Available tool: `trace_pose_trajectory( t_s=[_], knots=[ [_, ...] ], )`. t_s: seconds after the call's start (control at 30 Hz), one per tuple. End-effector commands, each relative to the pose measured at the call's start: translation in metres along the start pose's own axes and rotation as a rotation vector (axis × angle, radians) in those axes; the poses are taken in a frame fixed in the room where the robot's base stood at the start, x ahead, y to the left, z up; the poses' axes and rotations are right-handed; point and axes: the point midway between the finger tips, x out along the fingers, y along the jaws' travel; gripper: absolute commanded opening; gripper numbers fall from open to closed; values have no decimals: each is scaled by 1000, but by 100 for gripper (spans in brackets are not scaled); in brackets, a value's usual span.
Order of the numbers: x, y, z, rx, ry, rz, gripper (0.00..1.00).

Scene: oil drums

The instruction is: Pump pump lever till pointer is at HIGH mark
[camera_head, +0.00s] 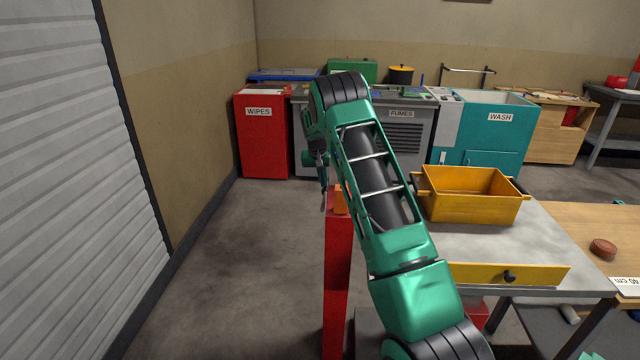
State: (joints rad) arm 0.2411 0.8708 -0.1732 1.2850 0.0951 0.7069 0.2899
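My green arm rises through the middle of the view and bends down at its far end. My gripper (324,188) hangs there, pointing down, partly behind the arm. It is seen edge-on, so I cannot tell whether it is open or shut. A tall, narrow red post (337,285) stands just below and right of it, with a small orange piece (340,202) at its top. The gripper is close to this top; I cannot tell whether they touch. I cannot make out a pump lever, a pointer or a HIGH mark; the arm hides part of the area.
A grey-topped table (560,240) with a yellow bin (470,196) and yellow drawer stands at right. At the back are a red WIPES cabinet (262,145), a grey FUMES bench (405,140) and a teal WASH unit (500,140). The floor at left is clear.

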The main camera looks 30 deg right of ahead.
Motion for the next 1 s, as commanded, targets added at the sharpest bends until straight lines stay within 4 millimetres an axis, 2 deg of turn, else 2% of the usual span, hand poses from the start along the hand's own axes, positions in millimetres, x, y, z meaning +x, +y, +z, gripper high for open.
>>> trace_pose_trajectory(
  t_s=[0.03, 0.17, 0.7, 0.83, 1.0],
  knots=[
    [10, 4, 7, 1, -15, 9, 0],
    [-1, 3, 4, 0, -12, 7, 0],
    [-109, -2, -24, -1, 3, -2, 0],
    [-126, -2, -28, -1, 3, -2, 0],
    [-137, -2, -31, -1, 2, -1, 0]
  ],
)
